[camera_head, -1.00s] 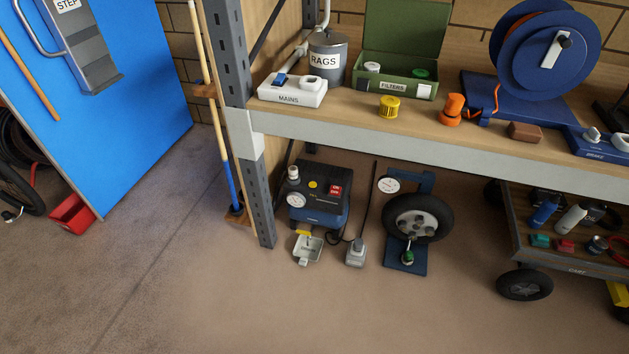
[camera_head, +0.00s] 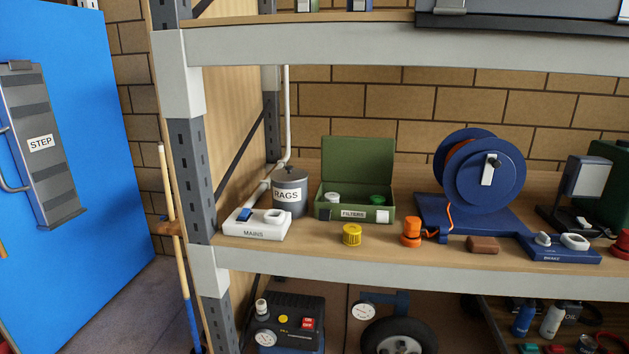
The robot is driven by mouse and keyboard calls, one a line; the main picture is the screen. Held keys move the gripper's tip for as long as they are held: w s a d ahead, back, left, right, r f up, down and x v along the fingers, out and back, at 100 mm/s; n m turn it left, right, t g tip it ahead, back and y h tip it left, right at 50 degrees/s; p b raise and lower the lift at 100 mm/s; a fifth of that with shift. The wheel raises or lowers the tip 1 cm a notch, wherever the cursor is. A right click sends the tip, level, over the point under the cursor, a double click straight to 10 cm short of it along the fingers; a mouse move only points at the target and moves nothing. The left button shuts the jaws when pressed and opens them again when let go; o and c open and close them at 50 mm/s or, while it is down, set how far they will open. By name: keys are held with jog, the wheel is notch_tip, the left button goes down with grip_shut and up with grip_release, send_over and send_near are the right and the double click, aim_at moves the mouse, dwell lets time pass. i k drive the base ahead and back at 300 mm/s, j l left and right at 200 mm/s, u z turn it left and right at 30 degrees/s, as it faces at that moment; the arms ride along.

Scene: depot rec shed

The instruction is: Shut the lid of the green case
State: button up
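The green case (camera_head: 332,211), labelled FILTERS, stands on the shelf against the back, in the left half of the shelf. Its lid (camera_head: 357,160) is raised upright at the rear, so the case is open. My gripper is not in this view.
A grey RAGS tin (camera_head: 290,198) stands close left of the case, with the white MAINS box (camera_head: 257,224) in front. A yellow cap (camera_head: 352,235) and an orange item (camera_head: 411,232) stand in front. A blue reel (camera_head: 487,178) stands right. An upper shelf (camera_head: 400,50) hangs above.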

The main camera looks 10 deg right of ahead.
aim_at(344, 159)
jog(key=i+l+u, duration=0.3)
jog(key=i, duration=0.25)
jog(key=i+l+u, duration=0.25)
jog(key=i+l, duration=0.2)
jog(key=l, duration=0.2)
